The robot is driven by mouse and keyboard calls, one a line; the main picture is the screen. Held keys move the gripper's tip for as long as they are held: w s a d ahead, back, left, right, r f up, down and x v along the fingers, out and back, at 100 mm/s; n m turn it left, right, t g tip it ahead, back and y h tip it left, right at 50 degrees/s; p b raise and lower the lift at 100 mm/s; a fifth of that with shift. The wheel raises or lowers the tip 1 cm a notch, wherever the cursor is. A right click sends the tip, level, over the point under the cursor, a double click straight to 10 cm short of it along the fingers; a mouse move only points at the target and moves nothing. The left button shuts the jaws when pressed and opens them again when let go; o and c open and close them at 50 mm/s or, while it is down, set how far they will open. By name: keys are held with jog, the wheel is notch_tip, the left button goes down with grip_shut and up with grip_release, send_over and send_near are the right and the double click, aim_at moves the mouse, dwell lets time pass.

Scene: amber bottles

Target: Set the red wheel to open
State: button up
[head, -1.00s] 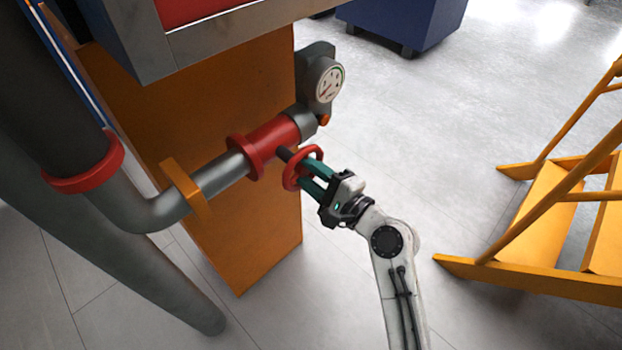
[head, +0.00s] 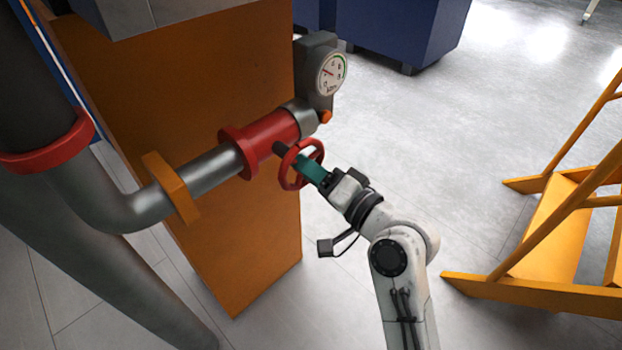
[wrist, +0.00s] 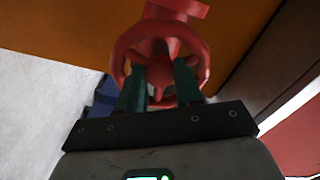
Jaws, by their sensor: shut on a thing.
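The red wheel (head: 287,178) sits on a short dark stem at the side of a red valve body (head: 262,140) on a grey pipe. My gripper (head: 308,168) is at the wheel, its green fingers shut on it. In the wrist view the red wheel (wrist: 203,62) fills the upper middle, with the two fingers of my gripper (wrist: 160,85) reaching into its ring on either side of a red middle part. The exact contact is dark and hard to make out. A round gauge (head: 331,73) stands beyond the valve.
An orange panel (head: 235,250) stands behind the pipe. Yellow steps (head: 545,240) stand at the right, and a blue cabinet (head: 395,30) at the back. The floor between is clear.

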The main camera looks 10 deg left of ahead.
jog(key=shift+f+n+b, duration=0.25)
jog(key=shift+n+b, duration=0.55)
jog(key=shift+n, duration=0.3)
jog(key=o, duration=0.7)
jog(key=shift+o, duration=0.4)
jog(key=shift+r, duration=0.1)
jog(key=v, duration=1.1)
